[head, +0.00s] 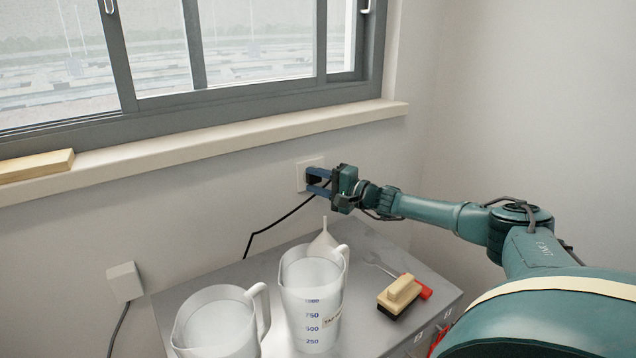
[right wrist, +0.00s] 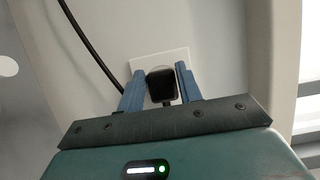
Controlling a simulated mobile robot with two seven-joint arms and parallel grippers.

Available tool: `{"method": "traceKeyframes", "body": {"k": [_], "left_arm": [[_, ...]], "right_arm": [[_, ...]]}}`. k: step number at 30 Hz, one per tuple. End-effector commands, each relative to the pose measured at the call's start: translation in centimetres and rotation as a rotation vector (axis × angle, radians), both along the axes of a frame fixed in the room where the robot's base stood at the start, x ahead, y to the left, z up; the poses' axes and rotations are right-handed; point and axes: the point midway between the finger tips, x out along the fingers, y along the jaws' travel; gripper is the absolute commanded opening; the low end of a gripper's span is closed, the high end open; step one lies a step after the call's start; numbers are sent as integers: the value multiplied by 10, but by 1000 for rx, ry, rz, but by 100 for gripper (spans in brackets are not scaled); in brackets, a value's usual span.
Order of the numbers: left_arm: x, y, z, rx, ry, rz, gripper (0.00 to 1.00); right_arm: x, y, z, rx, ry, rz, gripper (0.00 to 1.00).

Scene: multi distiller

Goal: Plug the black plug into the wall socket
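The wall socket is a white square plate (head: 304,174) on the wall under the window sill; it also shows in the right wrist view (right wrist: 178,58). The black plug (right wrist: 161,85) sits in front of the plate, at its middle, and looks to be in the socket. How deep it sits cannot be told. My right gripper (head: 313,180) is at the socket, its blue fingers on either side of the plug with a small gap, so it looks open (right wrist: 160,78). In the head view the fingers mostly hide the plug. My left gripper is out of view.
A grey cabinet (head: 375,245) below holds two measuring jugs (head: 312,300) (head: 215,325), a white funnel (head: 323,238) and a wooden-handled brush (head: 400,294). A black cable (head: 282,219) hangs along the wall. A white wall box (head: 124,282) is at left.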

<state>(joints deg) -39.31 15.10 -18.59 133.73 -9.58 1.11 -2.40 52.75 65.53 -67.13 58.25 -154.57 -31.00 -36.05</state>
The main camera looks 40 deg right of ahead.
Motion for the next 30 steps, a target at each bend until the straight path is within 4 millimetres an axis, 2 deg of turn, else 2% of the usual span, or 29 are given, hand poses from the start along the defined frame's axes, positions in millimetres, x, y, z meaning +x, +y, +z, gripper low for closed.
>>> {"method": "traceKeyframes", "body": {"k": [1, 8, 17, 21, 30], "left_arm": [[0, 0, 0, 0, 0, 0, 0], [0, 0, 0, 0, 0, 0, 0], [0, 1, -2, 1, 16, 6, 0], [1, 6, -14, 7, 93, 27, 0], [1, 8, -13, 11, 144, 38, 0]], "right_arm": [[0, 0, 0, 0, 0, 0, 39], [0, 0, 0, 0, 1, -1, 57], [-1, 0, -1, -1, 2, -1, 57], [-1, 0, -1, 0, 1, -1, 57], [-70, -22, -2, -2, 9, -2, 57]]}}
